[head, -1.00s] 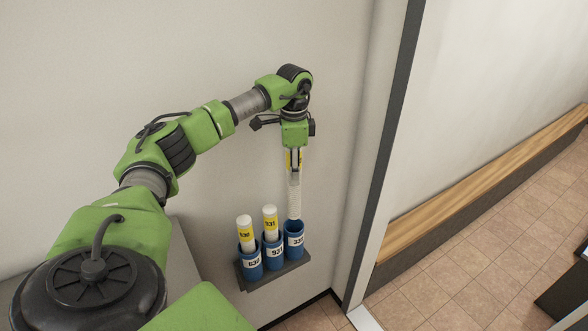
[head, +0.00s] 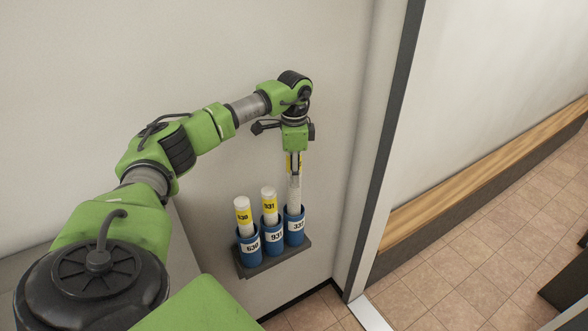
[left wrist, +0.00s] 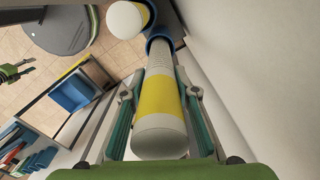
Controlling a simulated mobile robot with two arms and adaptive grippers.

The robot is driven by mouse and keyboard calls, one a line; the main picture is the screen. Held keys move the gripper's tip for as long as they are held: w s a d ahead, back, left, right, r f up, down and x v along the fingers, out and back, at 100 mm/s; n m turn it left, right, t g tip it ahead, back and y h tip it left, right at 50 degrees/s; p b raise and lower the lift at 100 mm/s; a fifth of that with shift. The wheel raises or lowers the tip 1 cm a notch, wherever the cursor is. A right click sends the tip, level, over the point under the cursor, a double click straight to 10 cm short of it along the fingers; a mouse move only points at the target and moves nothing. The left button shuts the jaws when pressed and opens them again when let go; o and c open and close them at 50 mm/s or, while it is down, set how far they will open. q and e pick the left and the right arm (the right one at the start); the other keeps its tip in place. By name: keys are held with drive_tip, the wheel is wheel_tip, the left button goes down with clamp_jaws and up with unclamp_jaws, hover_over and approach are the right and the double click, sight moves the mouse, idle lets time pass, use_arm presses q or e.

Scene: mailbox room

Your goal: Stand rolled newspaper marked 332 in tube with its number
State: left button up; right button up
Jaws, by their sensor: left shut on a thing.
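The rolled newspaper (head: 294,195) is white with a yellow band; its number is not readable here. My left gripper (head: 294,168) is shut on its upper part and holds it upright, with its lower end inside the blue tube marked 332 (head: 296,232). This tube is the rightmost of the three. In the left wrist view the newspaper (left wrist: 160,98) lies between the two fingers, and the tube's blue rim (left wrist: 152,42) shows around its far end. A small green part with dark prongs (left wrist: 16,72) at the left edge looks like my right gripper; its state is unclear.
Tubes 630 (head: 250,248) and 931 (head: 273,240) stand to the left on the same dark wall shelf (head: 268,264), each holding a rolled newspaper. The wall is close behind. A wooden bench (head: 470,170) and tiled floor are to the right.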

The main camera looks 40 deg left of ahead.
use_arm(q)
drive_tip(key=shift+f+b, duration=1.3)
drive_tip(key=shift+f, duration=1.65)
drive_tip(key=o, duration=1.2)
drive_tip(key=shift+o, duration=0.2)
wheel_tip(320, 180, up, 12)
